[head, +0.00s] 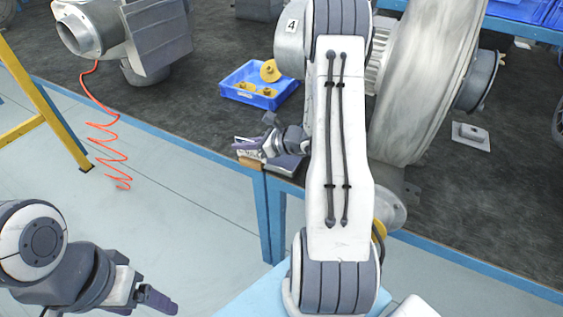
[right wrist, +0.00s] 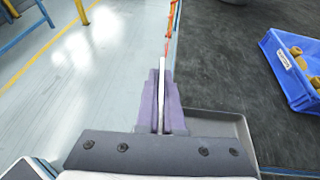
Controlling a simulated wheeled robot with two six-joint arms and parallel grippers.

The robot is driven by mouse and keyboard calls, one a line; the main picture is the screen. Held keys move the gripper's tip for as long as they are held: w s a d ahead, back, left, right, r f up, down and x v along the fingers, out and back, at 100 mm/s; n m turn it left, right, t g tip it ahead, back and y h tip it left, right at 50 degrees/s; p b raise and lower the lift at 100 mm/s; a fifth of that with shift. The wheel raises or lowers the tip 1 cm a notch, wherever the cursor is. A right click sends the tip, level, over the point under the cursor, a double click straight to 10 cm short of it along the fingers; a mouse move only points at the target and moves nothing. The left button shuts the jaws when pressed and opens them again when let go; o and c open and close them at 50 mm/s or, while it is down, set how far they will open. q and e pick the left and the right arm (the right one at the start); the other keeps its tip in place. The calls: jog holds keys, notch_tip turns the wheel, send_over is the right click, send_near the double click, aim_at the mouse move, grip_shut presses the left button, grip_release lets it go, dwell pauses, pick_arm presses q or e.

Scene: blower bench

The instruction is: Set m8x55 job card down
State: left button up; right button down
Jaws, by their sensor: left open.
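My right gripper (head: 262,144) is over the front edge of the bench, next to a grey tray. In the right wrist view, the right gripper (right wrist: 161,95) has its purple fingers closed on a thin white card (right wrist: 162,85), seen edge-on and standing upright between them. I take this as the m8x55 job card; its print cannot be read. In the head view the card shows only as a small pale shape (head: 246,143) at the fingertips. My left gripper (head: 158,300) is open and empty over the floor at lower left.
The grey tray (right wrist: 228,125) lies at the bench edge, partly hidden. A blue bin (head: 240,92) with yellow parts stands behind. A large blower (head: 425,80) fills the right. A red coiled hose (head: 105,140) hangs at left. Dark bench top is clear around the bin.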

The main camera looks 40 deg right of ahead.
jog(key=w+d+r+m+t+h+b, duration=0.1)
jog(key=d+r+m+h+b, duration=0.15)
jog(key=d, duration=0.25)
jog(key=d+r+m+t+h+b, duration=0.1)
jog(key=d+r+m+h, duration=0.25)
jog(key=d, duration=0.25)
jog(key=shift+n, duration=0.4)
notch_tip(320, 180, down, 9)
jog(key=shift+r+b, duration=0.1)
jog(key=shift+b, duration=0.25)
jog(key=shift+f, duration=0.25)
jog(key=c, duration=1.1)
grip_release()
jog(key=shift+o, duration=0.2)
jog(key=shift+r, duration=0.1)
